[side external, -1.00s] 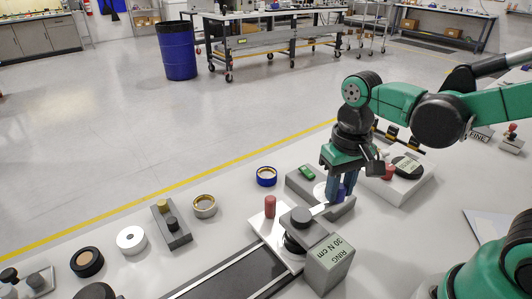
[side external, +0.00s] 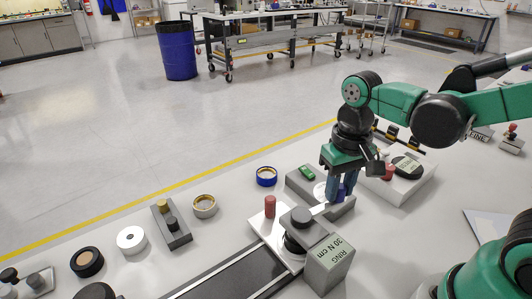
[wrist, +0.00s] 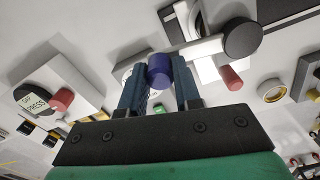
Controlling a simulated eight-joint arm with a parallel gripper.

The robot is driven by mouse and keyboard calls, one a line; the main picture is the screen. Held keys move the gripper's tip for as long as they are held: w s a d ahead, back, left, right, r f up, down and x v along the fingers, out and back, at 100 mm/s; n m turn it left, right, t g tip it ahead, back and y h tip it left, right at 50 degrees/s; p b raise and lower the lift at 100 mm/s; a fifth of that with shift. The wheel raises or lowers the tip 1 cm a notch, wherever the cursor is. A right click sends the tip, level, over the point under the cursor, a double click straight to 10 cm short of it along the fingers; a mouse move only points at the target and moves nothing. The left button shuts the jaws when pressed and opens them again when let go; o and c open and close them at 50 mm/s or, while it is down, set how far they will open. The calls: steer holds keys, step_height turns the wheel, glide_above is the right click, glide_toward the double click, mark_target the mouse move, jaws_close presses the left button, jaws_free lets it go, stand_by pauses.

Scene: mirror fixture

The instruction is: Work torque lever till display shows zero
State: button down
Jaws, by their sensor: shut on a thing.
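The torque lever (side external: 321,209) is a pale bar running from a dark round hub (side external: 300,216) to a purple-blue knob (wrist: 160,68) at its end. My gripper (wrist: 160,75) is shut on this knob, with one dark blue finger on each side; the knob also shows between the fingers in the side view (side external: 341,191). The display (side external: 341,251) sits on a grey block beside the hub. It is rotated in the picture and seems to read "RING 20 N cm". In the wrist view the display's text is not visible.
A red peg (side external: 270,206) stands on the white plate beside the hub. A white box (side external: 405,186) with a red button (side external: 387,172) is right of my gripper. Several rings and a rail lie left.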

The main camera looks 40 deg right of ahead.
steer(key=shift+w, duration=0.1)
stand_by(0.6)
steer(key=shift+w+a+n, duration=1.1)
steer(key=shift+w+n, duration=0.3)
steer(key=shift+n, duration=1.65)
steer(key=shift+w+a+n, duration=1.15)
steer(key=shift+w+n, duration=0.2)
steer(key=shift+n, duration=1.75)
steer(key=shift+w+a+n, duration=1.1)
steer(key=shift+w+n, duration=0.3)
steer(key=shift+n, duration=1.65)
steer(key=c, duration=0.6)
jaws_free()
